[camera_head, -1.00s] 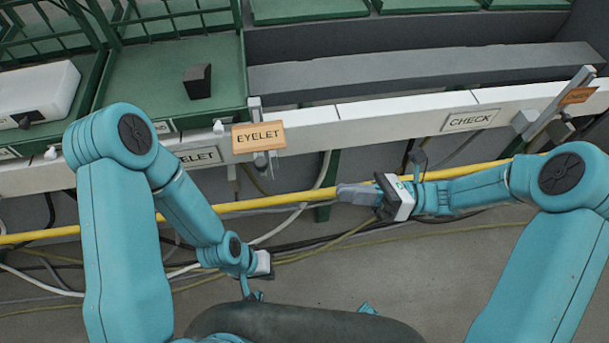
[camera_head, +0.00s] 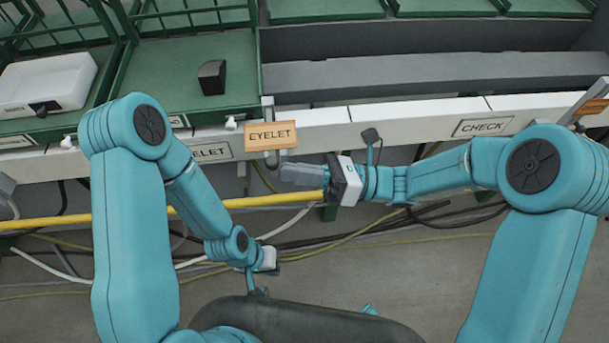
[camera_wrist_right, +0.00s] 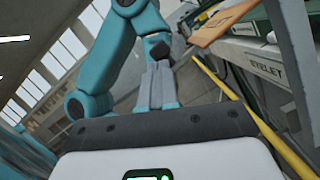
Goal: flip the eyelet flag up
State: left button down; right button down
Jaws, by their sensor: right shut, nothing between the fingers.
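The eyelet flag (camera_head: 272,135) is a wooden-coloured plate marked EYELET on a grey bracket at the white rail. In the head view it sticks out from the rail's front. My right gripper (camera_head: 285,174) is shut and empty, its grey fingers pointing left just below the flag; I cannot tell whether they touch its bracket. The right wrist view shows the shut fingers (camera_wrist_right: 160,85) and the flag (camera_wrist_right: 222,28) up and to the right, with a gap in the picture. My left gripper (camera_head: 256,283) hangs low near my body; its fingers are too small to judge.
The white rail (camera_head: 400,113) runs across, with a CHECK label (camera_head: 483,126) at right. Another flag (camera_head: 594,106) stands at the far right. A yellow pipe (camera_head: 70,223) and loose cables run below the rail. A black block (camera_head: 212,77) sits on the green tray (camera_head: 175,75).

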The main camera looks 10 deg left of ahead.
notch_tip(320, 180, up, 2)
jog(key=m+p, duration=0.2)
jog(key=p, duration=0.3)
jog(key=shift+r+m+t+p, duration=0.15)
jog(key=shift+m+t+p, duration=0.15)
jog(key=shift+p, duration=0.05)
